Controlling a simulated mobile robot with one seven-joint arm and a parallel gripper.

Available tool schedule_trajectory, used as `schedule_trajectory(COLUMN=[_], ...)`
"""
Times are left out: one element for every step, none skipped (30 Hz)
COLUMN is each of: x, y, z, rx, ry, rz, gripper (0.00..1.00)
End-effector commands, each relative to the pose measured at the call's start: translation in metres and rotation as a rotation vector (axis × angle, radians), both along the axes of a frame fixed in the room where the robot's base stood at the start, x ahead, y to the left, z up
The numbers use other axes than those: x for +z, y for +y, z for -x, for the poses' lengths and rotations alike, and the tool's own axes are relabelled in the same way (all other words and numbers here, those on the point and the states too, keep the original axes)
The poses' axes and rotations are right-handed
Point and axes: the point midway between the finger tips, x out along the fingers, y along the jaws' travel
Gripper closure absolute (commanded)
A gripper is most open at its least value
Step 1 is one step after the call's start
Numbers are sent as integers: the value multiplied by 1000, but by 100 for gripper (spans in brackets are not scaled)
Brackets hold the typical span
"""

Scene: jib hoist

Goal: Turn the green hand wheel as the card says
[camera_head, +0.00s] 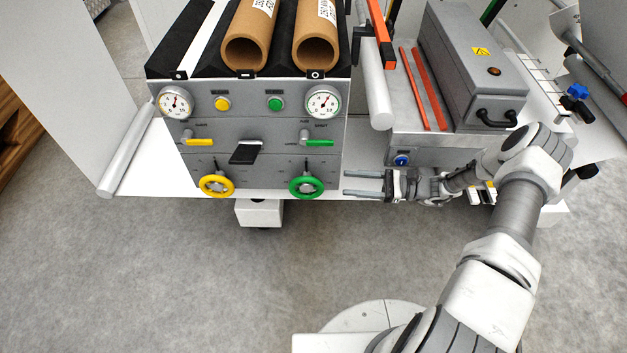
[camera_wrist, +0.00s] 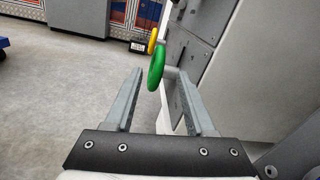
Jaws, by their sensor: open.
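The green hand wheel (camera_head: 307,185) is on the lower right of the grey panel's front in the head view. It also shows nearly edge-on in the wrist view (camera_wrist: 156,68), ahead of my gripper, near the line between the fingertips. My gripper (camera_head: 346,182) is open and empty, to the right of the wheel. Its fingers point left toward the wheel, and a small gap seems to separate them. In the wrist view my gripper (camera_wrist: 155,80) has both fingers spread. I cannot make out a readable card.
A yellow hand wheel (camera_head: 217,186) is at the panel's lower left. A black plate (camera_head: 245,152) juts from the panel between the wheels. A green lever (camera_head: 318,143) and a gauge (camera_head: 323,103) are above the green wheel. A grey box (camera_head: 470,70) stands at right. The floor in front is clear.

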Motion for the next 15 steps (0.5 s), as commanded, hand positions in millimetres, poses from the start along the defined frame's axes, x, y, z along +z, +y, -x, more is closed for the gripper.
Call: schedule_trajectory(x=[-1, -1, -1, -1, -1, -2, -1, -1, -2, -2, -1, -1, -1, -1, -1], y=[12, 19, 28, 34, 41, 49, 55, 61, 69, 74, 79, 85, 89, 93, 97], z=[-1, -2, -2, -3, -4, -4, -5, -6, -7, -7, -8, -9, -10, -10, -11], rx=[2, 3, 4, 2, 3, 4, 3, 2, 3, 3, 3, 2, 2, 2, 2], ry=[1, 0, 0, 0, 0, 1, 1, 0, -1, -1, 0, -1, -1, -2, -1], rz=[-2, 0, -2, -2, -1, -1, -1, -2, 0, 0, 0, -1, 0, 1, -1], gripper=[45, 45, 45, 45, 45, 45, 45, 45, 45, 45, 45, 45, 45, 45, 45])
